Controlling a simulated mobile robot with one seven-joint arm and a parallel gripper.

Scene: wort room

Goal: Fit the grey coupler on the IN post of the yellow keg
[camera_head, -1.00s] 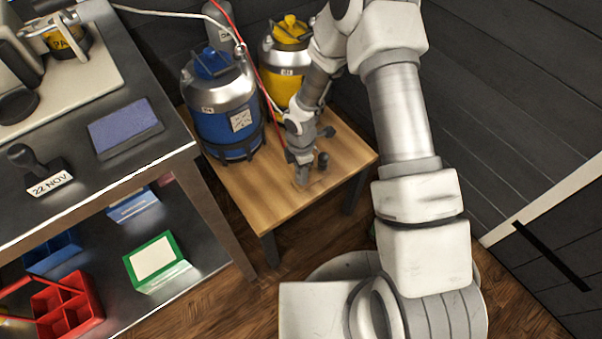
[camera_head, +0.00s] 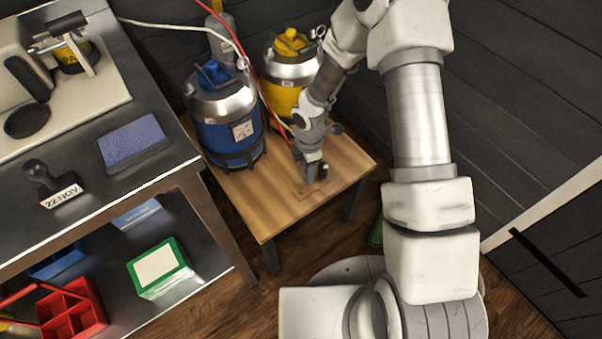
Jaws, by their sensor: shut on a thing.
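The yellow keg (camera_head: 281,97) stands upright at the back of the small wooden table, with a steel top and a yellow cap. My arm covers its right side, and I cannot make out its IN post. My gripper (camera_head: 313,174) is in front of the keg, low over the table and apart from the keg. It is shut on a small dark grey piece (camera_head: 322,172), which seems to be the grey coupler; the fingers hide much of it.
A blue keg (camera_head: 228,135) stands left of the yellow one. A red hose (camera_head: 262,97) and a white hose pass between the kegs. A grey cylinder (camera_head: 221,42) stands behind. A steel bench (camera_head: 100,215) stands left.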

